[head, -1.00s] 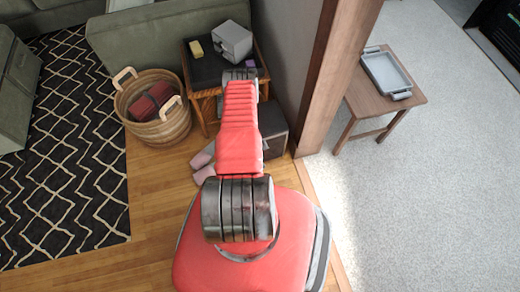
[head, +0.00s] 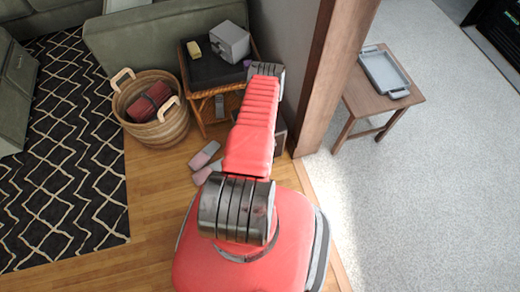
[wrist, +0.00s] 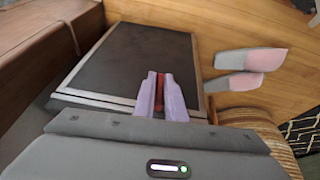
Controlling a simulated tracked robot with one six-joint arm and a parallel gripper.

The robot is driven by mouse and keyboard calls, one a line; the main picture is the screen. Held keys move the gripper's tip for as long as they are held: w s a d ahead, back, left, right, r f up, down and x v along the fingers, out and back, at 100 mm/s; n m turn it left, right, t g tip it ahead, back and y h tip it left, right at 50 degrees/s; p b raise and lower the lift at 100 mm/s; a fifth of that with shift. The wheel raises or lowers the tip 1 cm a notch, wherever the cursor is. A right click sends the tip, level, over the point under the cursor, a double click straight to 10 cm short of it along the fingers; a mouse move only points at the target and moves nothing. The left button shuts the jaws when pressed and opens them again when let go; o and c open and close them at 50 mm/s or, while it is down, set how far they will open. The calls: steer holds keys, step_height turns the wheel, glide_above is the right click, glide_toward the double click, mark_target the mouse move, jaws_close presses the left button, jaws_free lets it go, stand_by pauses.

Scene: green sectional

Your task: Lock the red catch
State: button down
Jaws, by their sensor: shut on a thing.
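In the wrist view, my gripper (wrist: 160,77) has two pale purple fingers close together, with the red catch (wrist: 160,93) between them. The fingers are shut on the catch at the near edge of a dark box (wrist: 135,55) with a light rim. The lower part of the catch and the near side of the box are hidden by my gripper. Whether the catch is locked cannot be told. In the head view, my red arm covers most of the box (head: 281,138), and my gripper is hidden.
Two pink-and-grey slippers (head: 205,155) lie on the wood floor beside the box. A wicker basket (head: 160,130) and a side table (head: 208,72) stand to the left. A wooden wall post (head: 325,90) is close on the right.

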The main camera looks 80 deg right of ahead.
steer(key=shift+d+r+t, duration=0.15)
steer(key=shift+d+t, duration=0.15)
steer(key=shift+d, duration=0.1)
stand_by(0.4)
steer(key=c, duration=1.8)
jaws_free()
steer(key=shift+a, duration=0.15)
steer(key=shift+a, duration=0.1)
steer(key=v, duration=1.3)
steer(key=shift+d+r, duration=0.2)
steer(key=shift+r, duration=0.15)
steer(key=shift+s+a+y, duration=0.1)
steer(key=shift+s+y, duration=0.05)
steer(key=shift+y, duration=0.15)
